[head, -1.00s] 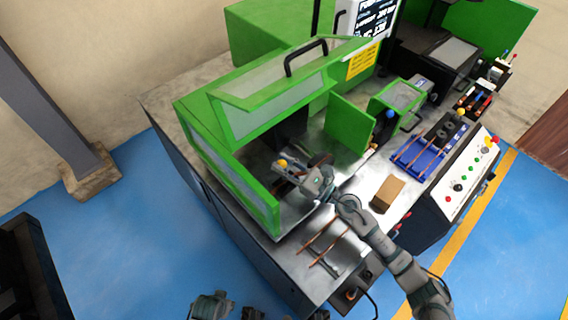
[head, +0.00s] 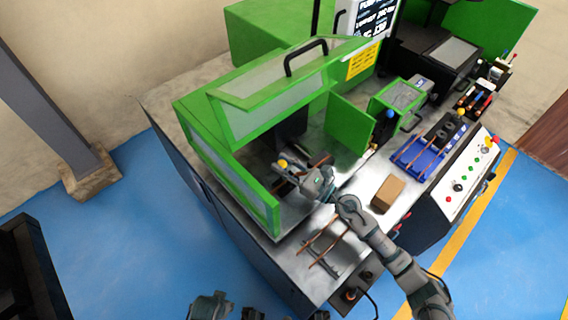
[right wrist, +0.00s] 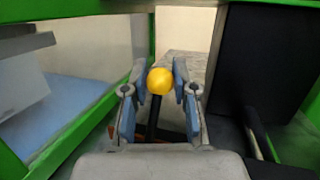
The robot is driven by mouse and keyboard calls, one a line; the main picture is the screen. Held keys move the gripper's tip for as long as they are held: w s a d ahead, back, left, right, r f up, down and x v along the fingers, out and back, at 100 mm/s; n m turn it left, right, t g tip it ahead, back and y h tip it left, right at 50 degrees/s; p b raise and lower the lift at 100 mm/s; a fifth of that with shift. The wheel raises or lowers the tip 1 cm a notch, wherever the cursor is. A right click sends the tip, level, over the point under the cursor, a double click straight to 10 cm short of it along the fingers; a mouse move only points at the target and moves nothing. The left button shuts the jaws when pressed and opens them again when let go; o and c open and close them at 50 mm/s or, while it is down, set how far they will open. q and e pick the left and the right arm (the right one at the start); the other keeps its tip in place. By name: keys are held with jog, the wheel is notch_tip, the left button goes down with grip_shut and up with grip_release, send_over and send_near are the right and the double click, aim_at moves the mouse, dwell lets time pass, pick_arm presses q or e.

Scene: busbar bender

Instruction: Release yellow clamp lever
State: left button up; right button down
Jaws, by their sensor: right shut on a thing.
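The yellow ball knob of the clamp lever (right wrist: 160,81) sits between the two fingertips of my right gripper (right wrist: 162,88) in the right wrist view. A dark lever rod runs down from the knob. In the head view the yellow knob (head: 282,164) shows inside the green guarded area of the machine, at the tip of my right gripper (head: 288,172). My right gripper is shut on the knob. My left arm's parts (head: 210,306) show at the bottom edge; its fingertips cannot be made out.
Green guard panels (head: 240,186) stand close to the left of my right gripper. An open green door (head: 350,122) stands to its right. Copper bars (head: 325,240) and a brown block (head: 388,194) lie on the machine top. A blue rack (head: 428,155) and control panel (head: 470,172) stand farther right.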

jog(key=c, duration=0.9)
grip_release()
jog(key=v, duration=1.2)
jog(key=shift+f, duration=0.1)
